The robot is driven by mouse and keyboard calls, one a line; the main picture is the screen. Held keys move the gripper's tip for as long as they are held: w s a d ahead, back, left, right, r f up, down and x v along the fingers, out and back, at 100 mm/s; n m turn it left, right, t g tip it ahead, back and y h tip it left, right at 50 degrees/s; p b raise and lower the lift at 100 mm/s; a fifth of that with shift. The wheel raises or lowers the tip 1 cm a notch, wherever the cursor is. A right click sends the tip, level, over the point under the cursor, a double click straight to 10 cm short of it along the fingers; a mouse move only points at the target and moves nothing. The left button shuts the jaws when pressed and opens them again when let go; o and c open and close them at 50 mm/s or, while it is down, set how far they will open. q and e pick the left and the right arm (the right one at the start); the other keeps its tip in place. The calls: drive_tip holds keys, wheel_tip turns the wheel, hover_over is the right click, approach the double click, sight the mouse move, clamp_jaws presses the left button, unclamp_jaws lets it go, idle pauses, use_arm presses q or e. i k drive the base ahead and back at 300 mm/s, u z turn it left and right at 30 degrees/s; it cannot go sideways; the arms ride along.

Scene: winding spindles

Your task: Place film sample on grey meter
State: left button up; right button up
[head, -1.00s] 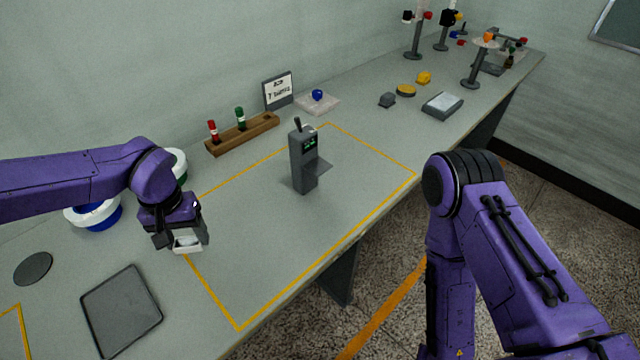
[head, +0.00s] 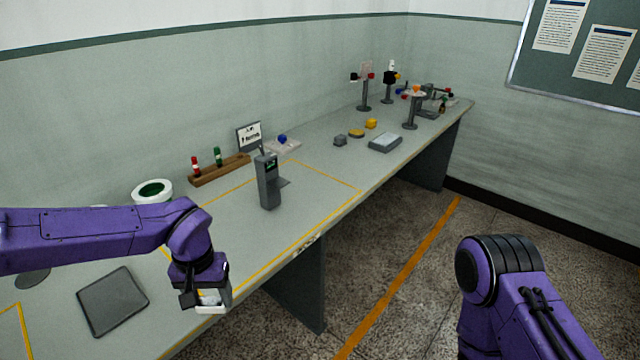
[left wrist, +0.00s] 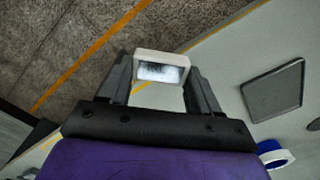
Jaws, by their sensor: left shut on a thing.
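My left gripper (head: 212,302) is shut on the film sample (left wrist: 160,67), a small white-framed piece with a cloudy, shiny middle. The sample (head: 212,296) is held over the front edge of the bench, left of the grey meter. The grey meter (head: 268,185) stands upright inside the yellow outline, with a small dark green display and a side ledge. It stands apart from the gripper, farther back and to the right. My right arm shows at the lower right of the head view; its gripper is out of view.
A dark flat tray (head: 112,302) lies at the left. A wooden rack (head: 220,170) with red and green spindles and a white-green roll (head: 152,190) stand behind. A grey scale (head: 385,142) lies farther right. The bench inside the yellow outline is mostly clear.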

sight(279, 183)
drive_tip(key=z, duration=1.6)
drive_tip(key=i, duration=1.65)
drive_tip(key=u, duration=2.4)
drive_tip(key=i, duration=0.15)
drive_tip(key=u, duration=0.2)
